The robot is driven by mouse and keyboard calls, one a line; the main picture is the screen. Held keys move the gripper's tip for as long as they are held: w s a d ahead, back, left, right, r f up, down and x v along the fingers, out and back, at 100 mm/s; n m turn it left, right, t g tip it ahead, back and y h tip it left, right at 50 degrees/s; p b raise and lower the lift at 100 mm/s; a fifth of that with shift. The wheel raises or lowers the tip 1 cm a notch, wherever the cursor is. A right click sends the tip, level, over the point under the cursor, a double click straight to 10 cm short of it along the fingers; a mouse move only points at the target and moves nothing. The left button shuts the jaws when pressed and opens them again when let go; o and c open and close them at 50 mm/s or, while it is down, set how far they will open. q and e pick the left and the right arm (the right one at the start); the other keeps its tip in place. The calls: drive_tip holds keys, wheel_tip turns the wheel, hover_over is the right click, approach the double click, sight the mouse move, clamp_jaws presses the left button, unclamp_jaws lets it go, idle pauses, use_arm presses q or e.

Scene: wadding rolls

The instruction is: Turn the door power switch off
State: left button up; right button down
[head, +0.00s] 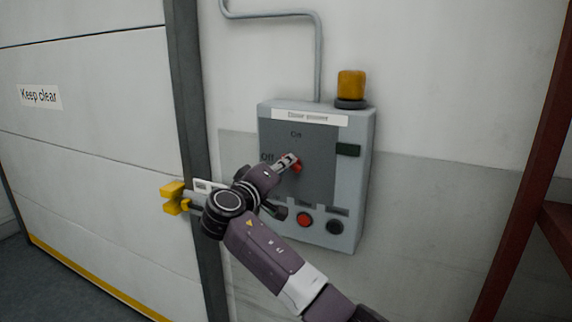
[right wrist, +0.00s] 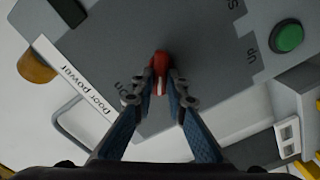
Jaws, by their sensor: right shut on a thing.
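The door power box (head: 350,215) is a grey panel on the wall, marked "On" at the top and "Off" at the left of its dial. Its red switch knob (head: 298,169) sits in the middle of the dark face. My right gripper (head: 289,162) reaches it from the lower left and partly hides it. In the right wrist view, the two fingers (right wrist: 163,88) are shut on the red knob (right wrist: 159,63), which bears a white line. I cannot tell which mark the knob points to. My left gripper is not in view.
An amber lamp (head: 351,85) stands on the box. A red button (head: 304,219) and a black one (head: 335,227) are low on it. A green button (right wrist: 288,38) shows in the wrist view. A yellow fitting (head: 172,197) sticks out by the door edge. A red-brown frame (head: 528,160) stands at the right.

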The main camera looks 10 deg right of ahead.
drive_tip(key=shift+a+f+n+p, duration=0.15)
drive_tip(key=shift+n+p, duration=0.6)
drive_tip(key=shift+n, duration=1.1)
drive_tip(key=shift+f+n+p, duration=0.25)
drive_tip(key=shift+n+p, duration=0.5)
drive_tip(key=shift+n, duration=1.1)
drive_tip(key=c, duration=1.9)
unclamp_jaws()
drive_tip(key=shift+w, duration=0.1)
drive_tip(key=shift+c, duration=0.2)
drive_tip(key=v, duration=1.2)
